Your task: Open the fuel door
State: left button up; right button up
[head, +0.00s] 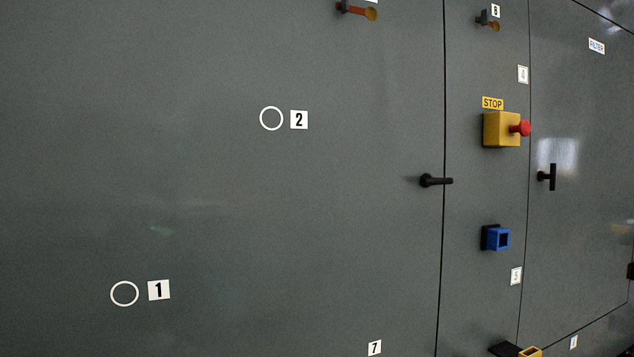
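No label reading fuel shows in the head view. A large dark grey panel (300,230) fills the left and middle, with a black lever handle (436,181) lying level at its right edge, by a vertical seam. To the right, a door (580,110) with a small "FILTER" label (597,46) has a black T-shaped handle (547,177) with its bar upright. Both panels look flush, with only thin seams around them. Neither of my grippers is in view.
Between the seams sit a yellow stop box (501,129) with a red button (520,128) and a blue square socket (498,239). Orange-tipped fittings (358,10) stick out at the top. A yellow socket (530,352) shows at the bottom edge. White rings (125,283) mark the large panel.

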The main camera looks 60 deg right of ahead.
aim_at(427, 181)
jog(key=u, duration=0.6)
jog(key=k, duration=1.3)
jog(key=z, duration=1.05)
